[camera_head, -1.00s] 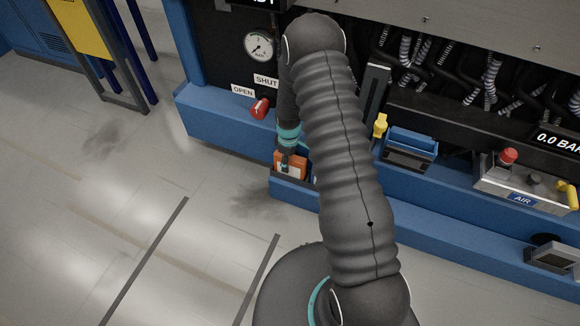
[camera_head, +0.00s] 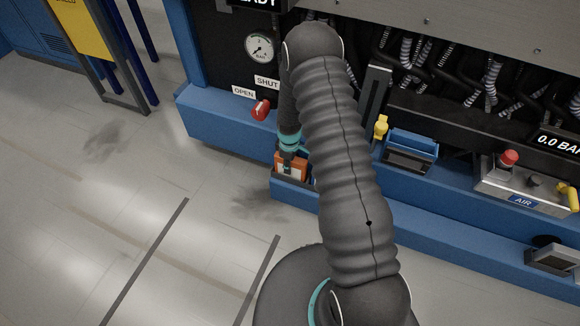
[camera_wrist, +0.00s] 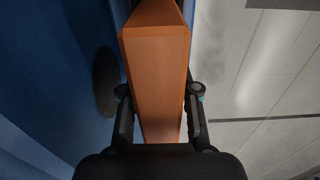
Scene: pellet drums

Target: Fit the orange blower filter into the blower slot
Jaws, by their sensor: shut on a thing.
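The orange filter (camera_wrist: 157,75) is a long block that fills the middle of the wrist view. My gripper (camera_wrist: 158,93) is shut on it, with one dark finger along each side. In the head view the filter (camera_head: 291,168) shows a pale label and hangs under my wrist, low at the front of the blue machine base. A blue ledge (camera_head: 290,190) lies just below it there. I cannot tell whether the filter touches the ledge or is inside anything. I cannot identify the blower slot for certain; my arm covers part of that area.
A red valve handle (camera_head: 260,110) sits left of my wrist, under a pressure gauge (camera_head: 260,47). To the right are a yellow lever (camera_head: 381,127), a blue-topped box (camera_head: 411,146) and an air panel (camera_head: 522,188) with a red knob. The grey floor (camera_head: 150,200) at left is open.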

